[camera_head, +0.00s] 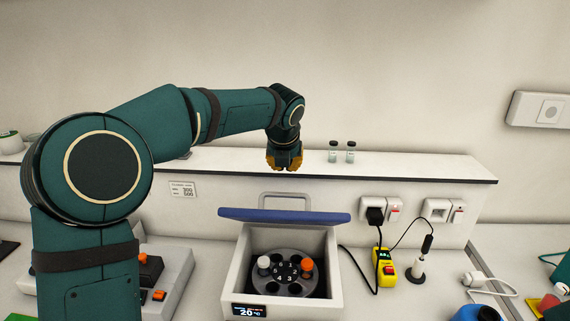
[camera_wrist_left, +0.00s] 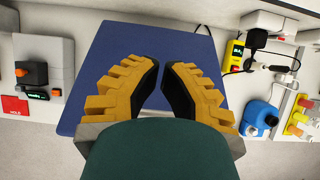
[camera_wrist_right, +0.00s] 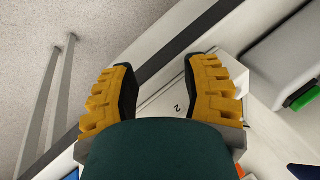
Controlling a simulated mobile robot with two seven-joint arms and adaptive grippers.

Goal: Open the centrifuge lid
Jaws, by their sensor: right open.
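The centrifuge (camera_head: 236,277) is a white box on the bench with a small display reading 20 °C. Its blue lid (camera_head: 285,215) stands raised at the back, with a grey handle (camera_head: 285,195) on its far edge. The opening shows a dark rotor (camera_head: 284,268) with numbered places, holding a white-capped and an orange-capped tube. My left gripper (camera_head: 284,168) is above and behind the lid, apart from it. In the left wrist view its fingertips (camera_wrist_left: 161,64) nearly meet, empty, before the blue lid face (camera_wrist_left: 180,38). My right gripper (camera_wrist_right: 160,65) is open and empty.
A wall shelf (camera_head: 410,164) holds two small vials (camera_head: 342,152). A yellow device (camera_head: 384,268) with a cable stands right of the centrifuge. A grey device (camera_head: 165,275) with an orange knob is left of it. Blue bottle (camera_head: 476,312) lies at the front right.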

